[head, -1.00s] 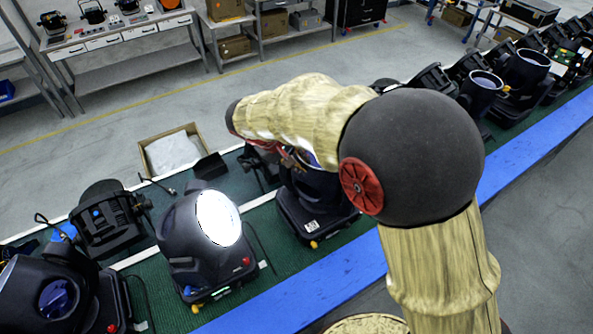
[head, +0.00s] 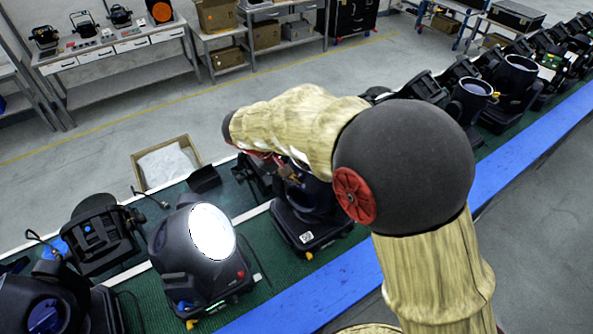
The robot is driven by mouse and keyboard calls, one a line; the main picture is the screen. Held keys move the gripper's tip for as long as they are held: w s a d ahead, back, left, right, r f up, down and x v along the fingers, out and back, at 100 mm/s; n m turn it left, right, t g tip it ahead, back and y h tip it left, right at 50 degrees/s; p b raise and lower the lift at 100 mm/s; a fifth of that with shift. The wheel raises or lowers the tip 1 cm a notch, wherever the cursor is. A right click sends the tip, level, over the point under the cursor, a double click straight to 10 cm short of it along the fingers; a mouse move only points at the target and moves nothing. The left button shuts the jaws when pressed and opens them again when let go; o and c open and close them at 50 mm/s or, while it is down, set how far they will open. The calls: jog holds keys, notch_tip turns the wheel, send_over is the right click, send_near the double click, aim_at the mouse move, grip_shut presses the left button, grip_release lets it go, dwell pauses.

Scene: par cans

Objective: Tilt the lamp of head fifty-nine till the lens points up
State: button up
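Several dark moving-head lamps stand in a row on the green bench top; I cannot read any number, so I cannot tell for sure which is head fifty-nine. My gripper (head: 262,160) is at a dark head (head: 306,205) in the middle of the picture, mostly hidden behind my sleeved forearm. Whether its fingers touch the lamp is hidden. That head has a white label and an orange knob on its base, and its lens is covered by my arm. To its left, a head with a bright white lens (head: 212,232) is tilted up toward the camera.
A blue strip (head: 350,268) runs along the bench's near edge. More heads (head: 470,97) continue to the right. Grey floor and shelving lie beyond.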

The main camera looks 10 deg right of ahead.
jog(key=shift+a+r, duration=0.1)
jog(key=shift+a+r, duration=0.3)
jog(key=shift+r, duration=0.15)
jog(key=v, duration=1.1)
jog(key=shift+d+f, duration=0.1)
jog(key=shift+d, duration=0.1)
jog(key=shift+c, duration=0.3)
